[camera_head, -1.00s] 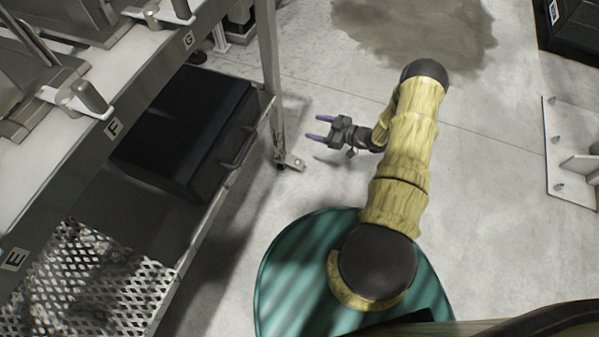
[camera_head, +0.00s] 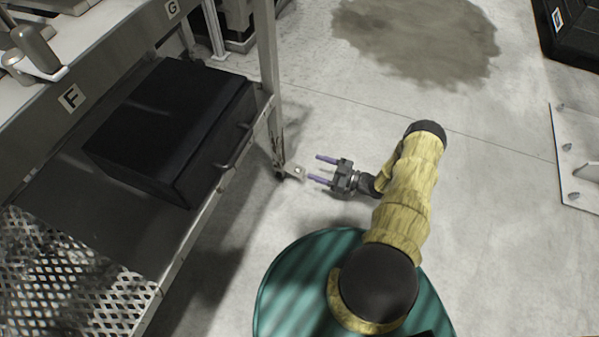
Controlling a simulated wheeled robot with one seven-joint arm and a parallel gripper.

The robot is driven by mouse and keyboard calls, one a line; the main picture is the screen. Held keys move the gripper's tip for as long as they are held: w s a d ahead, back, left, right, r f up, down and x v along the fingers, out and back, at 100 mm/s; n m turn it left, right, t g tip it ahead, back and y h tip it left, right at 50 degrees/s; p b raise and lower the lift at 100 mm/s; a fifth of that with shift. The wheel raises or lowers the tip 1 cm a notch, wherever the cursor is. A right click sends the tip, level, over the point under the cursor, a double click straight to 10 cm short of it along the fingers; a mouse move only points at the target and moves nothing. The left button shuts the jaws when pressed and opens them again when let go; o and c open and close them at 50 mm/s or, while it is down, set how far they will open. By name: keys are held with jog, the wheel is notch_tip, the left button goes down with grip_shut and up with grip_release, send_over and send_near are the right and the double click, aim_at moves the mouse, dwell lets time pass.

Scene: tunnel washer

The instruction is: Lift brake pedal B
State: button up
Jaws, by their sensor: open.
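A small light metal plate (camera_head: 293,171), which looks like a brake pedal, juts out near the floor at the foot of the rack's corner leg. I cannot read a letter B on it. A dark part, perhaps a caster, is partly hidden under it. My gripper (camera_head: 318,168) is open and empty. Its two purple-grey fingers point left toward the plate, and in the picture the tips are a short way to its right. Their height relative to it is hard to tell.
The metal rack (camera_head: 220,190) fills the left, with labels F and G on its upper edge and a black box (camera_head: 165,120) on its lower shelf. A bracketed plate (camera_head: 575,150) is at right. A black case (camera_head: 575,35) is at top right. Floor around my arm is clear.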

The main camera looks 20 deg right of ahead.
jog(key=b, duration=0.4)
send_near(300, 172)
jog(key=shift+w+a+f, duration=0.2)
jog(key=shift+w+a, duration=0.3)
jog(key=shift+a, duration=0.05)
jog(key=shift+w+a+f, duration=0.2)
jog(key=shift+w+a, duration=0.3)
jog(key=shift+a, duration=0.1)
jog(key=b+x, duration=0.1)
jog(key=x, duration=0.2)
jog(key=b+x, duration=0.1)
jog(key=x, duration=0.2)
jog(key=shift+r, duration=0.2)
jog(key=shift+w+a+r+b, duration=0.15)
jog(key=shift+w+a+b, duration=0.3)
jog(key=shift+a, duration=0.1)
jog(key=c, duration=1.4)
